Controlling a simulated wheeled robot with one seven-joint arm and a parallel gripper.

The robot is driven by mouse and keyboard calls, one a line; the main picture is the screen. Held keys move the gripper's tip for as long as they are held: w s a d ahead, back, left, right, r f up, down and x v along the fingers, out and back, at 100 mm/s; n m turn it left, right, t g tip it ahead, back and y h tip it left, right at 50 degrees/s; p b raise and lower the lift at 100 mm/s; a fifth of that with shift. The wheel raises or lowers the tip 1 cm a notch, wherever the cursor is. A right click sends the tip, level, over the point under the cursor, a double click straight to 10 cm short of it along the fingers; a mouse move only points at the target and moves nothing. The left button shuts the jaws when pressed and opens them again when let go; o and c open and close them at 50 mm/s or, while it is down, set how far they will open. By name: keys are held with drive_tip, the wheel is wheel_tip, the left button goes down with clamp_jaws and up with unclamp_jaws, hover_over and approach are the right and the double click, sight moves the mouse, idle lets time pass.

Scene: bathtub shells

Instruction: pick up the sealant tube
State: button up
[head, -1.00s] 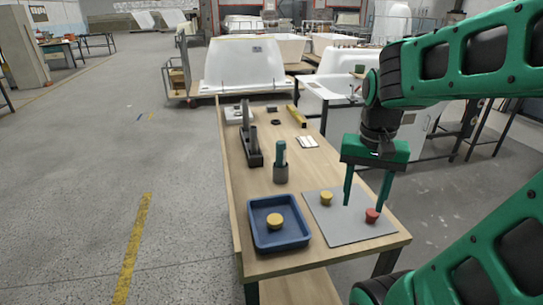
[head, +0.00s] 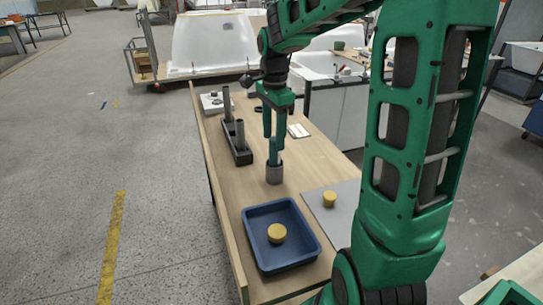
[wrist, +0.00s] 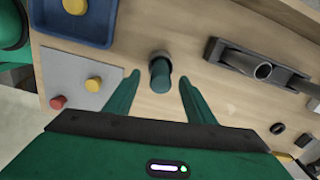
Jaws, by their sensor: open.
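The sealant tube, a dark green cylinder (head: 273,153), stands upright in a grey cup (head: 275,175) on the wooden table. It also shows in the wrist view (wrist: 160,78), where the cup's grey rim (wrist: 160,54) is around it. My gripper (head: 273,136) is open and points down over the tube. In the wrist view the two green fingers (wrist: 160,77) are apart, one on each side of the tube, with gaps visible. I cannot tell how far down the tube the fingertips reach.
A black rack (head: 236,150) with grey upright cylinders stands close behind left. A blue tray (head: 250,250) holds a yellow piece (head: 277,233). A grey mat (wrist: 82,75) carries a yellow piece (head: 329,199) and a red one (wrist: 58,102). Bare tabletop lies around the cup.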

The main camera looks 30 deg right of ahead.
sight(275, 154)
drive_tip(key=shift+f, duration=0.9)
drive_tip(key=shift+w+d+f, duration=0.1)
drive_tip(key=shift+d+f, duration=0.05)
drive_tip(key=shift+f, duration=1.2)
drive_tip(key=shift+w+d+f, duration=0.1)
drive_tip(key=shift+d+f, duration=0.05)
drive_tip(key=shift+f, duration=1.2)
drive_tip(key=c, duration=1.2)
